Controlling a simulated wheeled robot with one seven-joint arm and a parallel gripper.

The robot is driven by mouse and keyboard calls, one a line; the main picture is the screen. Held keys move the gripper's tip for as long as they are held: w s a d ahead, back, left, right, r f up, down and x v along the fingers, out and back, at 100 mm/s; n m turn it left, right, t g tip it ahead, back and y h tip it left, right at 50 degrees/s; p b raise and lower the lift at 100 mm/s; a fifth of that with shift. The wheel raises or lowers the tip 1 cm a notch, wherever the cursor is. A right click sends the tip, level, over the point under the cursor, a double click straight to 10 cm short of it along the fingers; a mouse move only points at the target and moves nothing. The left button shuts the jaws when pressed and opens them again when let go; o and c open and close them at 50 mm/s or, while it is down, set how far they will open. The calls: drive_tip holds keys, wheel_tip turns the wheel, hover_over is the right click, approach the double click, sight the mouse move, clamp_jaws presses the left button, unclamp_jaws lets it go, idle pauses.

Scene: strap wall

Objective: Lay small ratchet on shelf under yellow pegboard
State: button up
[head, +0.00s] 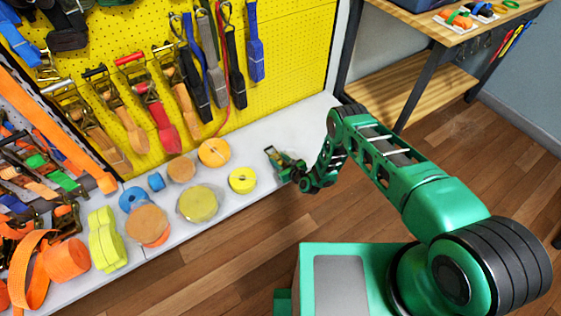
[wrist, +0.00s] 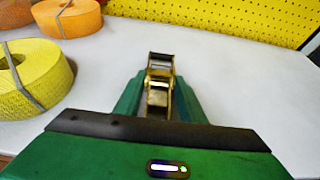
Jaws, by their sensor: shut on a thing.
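The small ratchet (wrist: 159,82) is a brass-coloured metal buckle with a dark frame. It is between the green fingers of my gripper (wrist: 157,100), which is shut on it; its far end sticks out past the fingertips. In the head view the ratchet (head: 272,153) shows at the tip of my gripper (head: 290,168), over the white shelf. The shelf (head: 312,132) runs under the yellow pegboard (head: 290,50). I cannot tell whether the ratchet touches the shelf.
A yellow strap roll (head: 242,180) and an orange roll (head: 214,152) lie left of my gripper, with several more rolls beyond. Straps and ratchets hang on the pegboard. The shelf is clear around and right of the ratchet. A wooden workbench (head: 425,75) stands at the right.

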drive_tip(key=shift+f, duration=0.2)
drive_tip(key=o, duration=1.4)
drive_tip(key=shift+o, duration=0.2)
drive_tip(key=v, duration=1.2)
drive_tip(key=shift+w, duration=0.1)
